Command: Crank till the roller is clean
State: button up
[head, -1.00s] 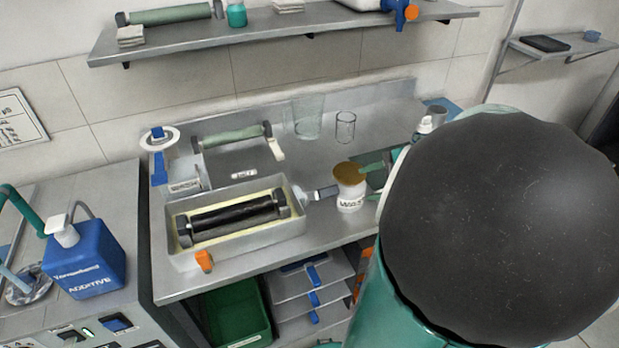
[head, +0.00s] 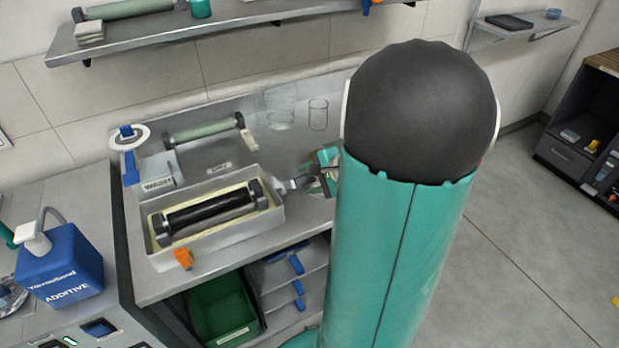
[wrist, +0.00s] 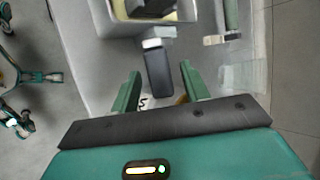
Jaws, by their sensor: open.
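A black roller (head: 210,212) lies between dark end blocks in a grey metal tray (head: 225,240) on the bench. A crank with a dark handle (wrist: 158,72) sticks out from the tray's right end. In the head view the crank (head: 302,183) is partly covered by my gripper. My gripper (wrist: 160,74) is open, its two green fingers on either side of the handle in the wrist view, with gaps visible. I cannot tell how deep the handle sits between them. The roller's surface looks dark; ink on it cannot be told apart.
An orange clip (head: 183,258) sits on the tray's front. A green roller (head: 203,130), a tape holder (head: 130,138) and two glass vessels (head: 318,115) stand behind the tray. A blue additive jug (head: 60,268) stands left. A shelf (head: 230,30) hangs above.

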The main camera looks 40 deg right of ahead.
grip_shut()
jog(key=shift+w+r, duration=0.1)
jog(key=shift+r, duration=0.05)
jog(key=shift+w+d+r+g, duration=0.3)
jog(key=shift+w+r+g, duration=0.45)
jog(key=shift+g, duration=0.45)
jog(key=w+d+f+m+g+y, duration=0.1)
jog(key=w+d+m+g+y, duration=0.1)
jog(key=w+g, duration=0.5)
jog(key=shift+w+d, duration=0.7)
jog(key=shift+w, duration=1.8)
